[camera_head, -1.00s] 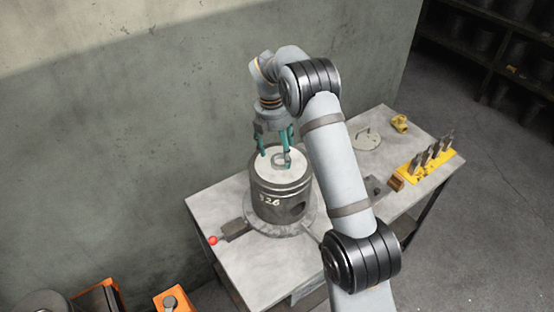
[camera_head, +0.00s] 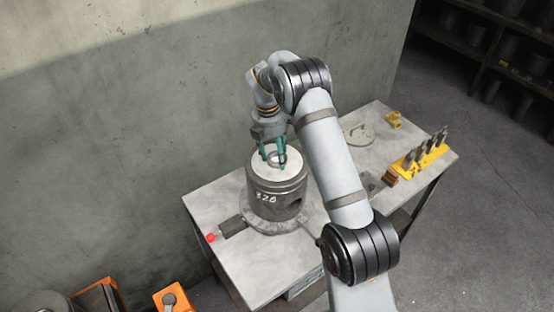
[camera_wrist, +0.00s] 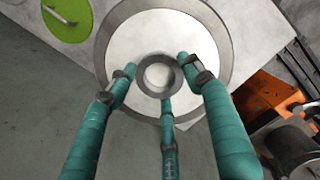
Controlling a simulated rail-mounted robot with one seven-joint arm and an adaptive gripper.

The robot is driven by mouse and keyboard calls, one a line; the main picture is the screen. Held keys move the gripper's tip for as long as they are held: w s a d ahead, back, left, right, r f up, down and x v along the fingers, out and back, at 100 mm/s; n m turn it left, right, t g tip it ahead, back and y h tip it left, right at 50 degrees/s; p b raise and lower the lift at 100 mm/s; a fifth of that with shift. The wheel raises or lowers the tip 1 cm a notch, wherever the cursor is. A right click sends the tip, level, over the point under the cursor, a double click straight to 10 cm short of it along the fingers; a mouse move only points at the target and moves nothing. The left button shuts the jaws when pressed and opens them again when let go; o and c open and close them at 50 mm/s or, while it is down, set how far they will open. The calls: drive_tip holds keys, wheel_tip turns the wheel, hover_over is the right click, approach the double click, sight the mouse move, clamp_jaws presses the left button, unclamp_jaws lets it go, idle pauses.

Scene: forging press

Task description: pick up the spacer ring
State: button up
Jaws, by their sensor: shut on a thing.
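The spacer ring is a small dark grey ring (camera_wrist: 143,77) at the middle of the round white top (camera_wrist: 125,45) of a cylinder; in the head view that cylinder (camera_head: 276,203) is dark, marked 326. My gripper (camera_wrist: 157,70) has several teal fingers and is shut on the ring, with fingers around its outside. In the head view my gripper (camera_head: 274,158) points down at the white top, and its fingers partly hide the ring. I cannot tell whether the ring touches the top or is slightly above it.
The cylinder stands on a grey table (camera_head: 212,200) with a red-knobbed lever (camera_head: 211,238) at the left. A yellow rack of pins (camera_head: 420,157) and a yellow part (camera_head: 394,120) are at the right. Orange boxes (camera_head: 172,300) stand at lower left. A wall rises behind.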

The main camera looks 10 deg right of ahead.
drive_tip(key=c, duration=0.7)
drive_tip(key=shift+c, duration=0.2)
drive_tip(key=shift+r, duration=0.1)
